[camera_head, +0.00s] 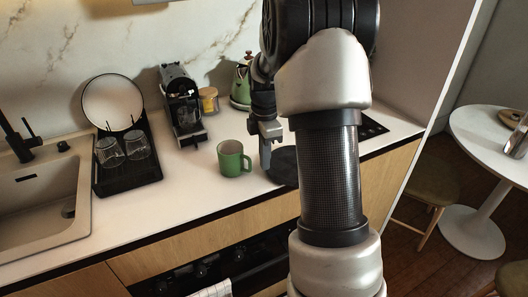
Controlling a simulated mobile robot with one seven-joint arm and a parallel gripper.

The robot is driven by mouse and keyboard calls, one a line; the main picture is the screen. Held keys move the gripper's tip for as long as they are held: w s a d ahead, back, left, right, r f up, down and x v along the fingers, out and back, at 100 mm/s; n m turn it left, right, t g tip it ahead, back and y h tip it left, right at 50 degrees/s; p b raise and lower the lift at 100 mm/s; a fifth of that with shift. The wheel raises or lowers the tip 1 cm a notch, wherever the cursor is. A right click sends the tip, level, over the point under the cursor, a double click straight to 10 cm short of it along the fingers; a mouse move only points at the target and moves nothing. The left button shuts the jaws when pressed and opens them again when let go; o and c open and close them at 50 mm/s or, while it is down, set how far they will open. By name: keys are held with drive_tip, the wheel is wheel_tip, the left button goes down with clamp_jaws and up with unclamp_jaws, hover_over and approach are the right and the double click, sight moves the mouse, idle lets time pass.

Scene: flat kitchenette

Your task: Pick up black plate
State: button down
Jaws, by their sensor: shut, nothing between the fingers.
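A dark round black plate (284,167) lies flat on the white counter, right of the green mug. My arm hides its right part. My gripper (265,163) points down at the plate's left edge, between the mug and the plate. Its fingers look close together and hold nothing. I cannot tell whether the fingertips touch the plate or the counter.
A green mug (233,159) stands just left of my gripper. A coffee machine (182,105), a green kettle (241,84) and a black dish rack (127,165) with glasses stand farther back and left. The counter front (190,200) is clear.

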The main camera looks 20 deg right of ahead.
sight(270, 173)
drive_tip(key=shift+f, duration=2.1)
drive_tip(key=shift+s+d, duration=0.1)
drive_tip(key=shift+d, duration=0.8)
drive_tip(key=shift+r, duration=0.1)
